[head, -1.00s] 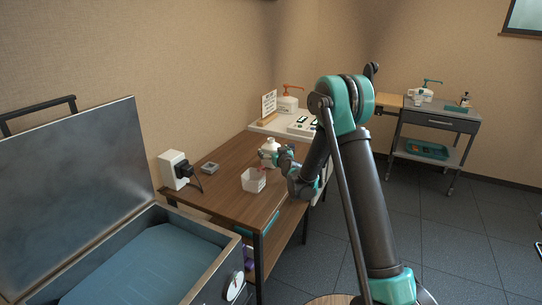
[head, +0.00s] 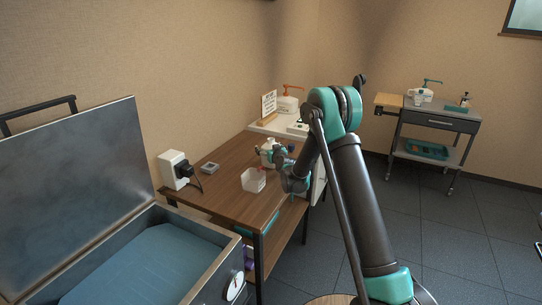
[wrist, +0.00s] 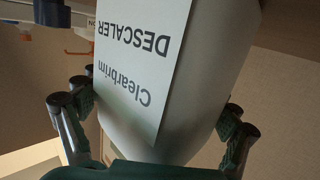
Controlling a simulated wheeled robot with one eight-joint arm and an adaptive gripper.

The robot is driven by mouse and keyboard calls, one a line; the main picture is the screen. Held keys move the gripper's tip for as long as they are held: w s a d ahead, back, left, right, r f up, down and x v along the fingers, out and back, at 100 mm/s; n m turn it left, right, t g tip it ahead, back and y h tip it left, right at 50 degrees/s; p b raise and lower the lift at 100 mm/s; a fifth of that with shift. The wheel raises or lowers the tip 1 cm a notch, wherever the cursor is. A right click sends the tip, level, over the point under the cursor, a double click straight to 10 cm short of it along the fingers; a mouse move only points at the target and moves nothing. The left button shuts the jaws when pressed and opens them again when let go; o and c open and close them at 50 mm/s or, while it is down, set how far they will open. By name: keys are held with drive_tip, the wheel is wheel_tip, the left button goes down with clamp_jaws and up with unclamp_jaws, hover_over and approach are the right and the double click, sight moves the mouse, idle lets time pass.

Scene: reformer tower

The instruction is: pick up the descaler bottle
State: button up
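The descaler bottle (wrist: 160,60) is a white bottle. It fills the middle of the wrist view, with its label reading "Clearbrim DESCALER" upside down in the picture. In the head view the bottle (head: 268,146) is at the far part of the wooden table, partly hidden by my gripper (head: 277,153). In the wrist view my gripper (wrist: 158,115) has one finger on each side of the bottle. The fingers are spread and lie close to its sides; I see no clear grip. The bottle's base contact with the table is hidden.
A small white open container (head: 253,181) stands on the wooden table (head: 215,200), close in front of the bottle. A white pump bottle (head: 287,103) and a sign (head: 269,103) stand behind. A plug socket box (head: 173,169) and a small grey box (head: 210,169) are at left.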

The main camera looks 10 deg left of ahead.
sight(269, 140)
drive_tip(key=c, duration=1)
drive_tip(key=shift+c, duration=0.2)
drive_tip(key=shift+r, duration=0.3)
drive_tip(key=shift+c, duration=0.2)
drive_tip(key=shift+r, duration=1.45)
drive_tip(key=shift+c, duration=0.2)
drive_tip(key=shift+r, duration=8.15)
drive_tip(key=shift+r, duration=0.1)
drive_tip(key=o, duration=1)
drive_tip(key=c, duration=1.3)
